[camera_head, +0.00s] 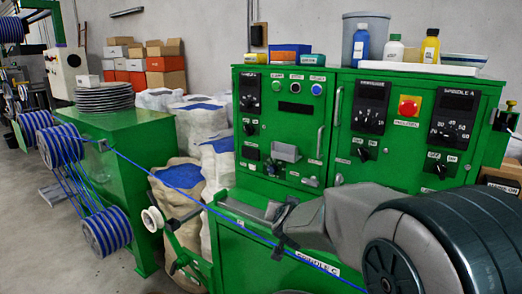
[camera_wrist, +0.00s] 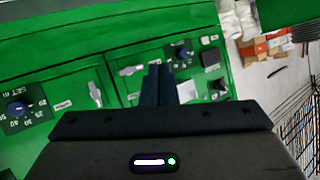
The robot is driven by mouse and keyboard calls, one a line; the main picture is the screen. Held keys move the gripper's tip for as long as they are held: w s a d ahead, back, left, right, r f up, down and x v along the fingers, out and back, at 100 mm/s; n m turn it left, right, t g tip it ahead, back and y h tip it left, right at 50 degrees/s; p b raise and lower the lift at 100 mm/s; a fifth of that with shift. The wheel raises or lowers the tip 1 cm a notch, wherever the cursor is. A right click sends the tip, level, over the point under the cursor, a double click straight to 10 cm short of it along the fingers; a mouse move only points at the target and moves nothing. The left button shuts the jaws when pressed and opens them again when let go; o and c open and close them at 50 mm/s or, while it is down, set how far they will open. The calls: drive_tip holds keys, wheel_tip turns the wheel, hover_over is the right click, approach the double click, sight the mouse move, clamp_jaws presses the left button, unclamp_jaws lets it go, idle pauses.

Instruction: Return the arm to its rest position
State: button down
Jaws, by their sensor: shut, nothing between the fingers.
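My arm (camera_head: 350,215) reaches in from the lower right of the head view, in front of the green control cabinet (camera_head: 300,150). My gripper (camera_head: 284,214) is at its far end, low before the cabinet's left half. In the wrist view the two dark fingers (camera_wrist: 158,84) are together, with nothing visible between them, and the cabinet front (camera_wrist: 70,70) lies behind them. The blue cable (camera_head: 165,180) runs from the spools at left down to the lower right, crossing the picture close to my gripper. I cannot tell whether they touch.
Blue-wound spools (camera_head: 105,231) and a green table (camera_head: 125,140) with stacked discs (camera_head: 104,97) stand at left. Sacks (camera_head: 183,178) stand between table and cabinet. Bottles (camera_head: 430,46) and bins stand on the cabinet. A wire rack (camera_wrist: 295,110) shows at right in the wrist view.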

drive_tip(key=s+d+f+n+g, duration=0.1)
drive_tip(key=s+d+g, duration=0.1)
drive_tip(key=s, duration=0.8)
drive_tip(key=s+d+f+n+g, duration=0.1)
drive_tip(key=s+d+f+g, duration=0.1)
drive_tip(key=s, duration=0.9)
drive_tip(key=s+d+f+n+g, duration=0.1)
drive_tip(key=s+d+f+g, duration=0.1)
drive_tip(key=s+g, duration=0.4)
drive_tip(key=s+d, duration=0.1)
drive_tip(key=s, duration=0.4)
drive_tip(key=shift+s+d+f, duration=0.15)
drive_tip(key=shift+d+f, duration=0.1)
drive_tip(key=shift+d, duration=0.15)
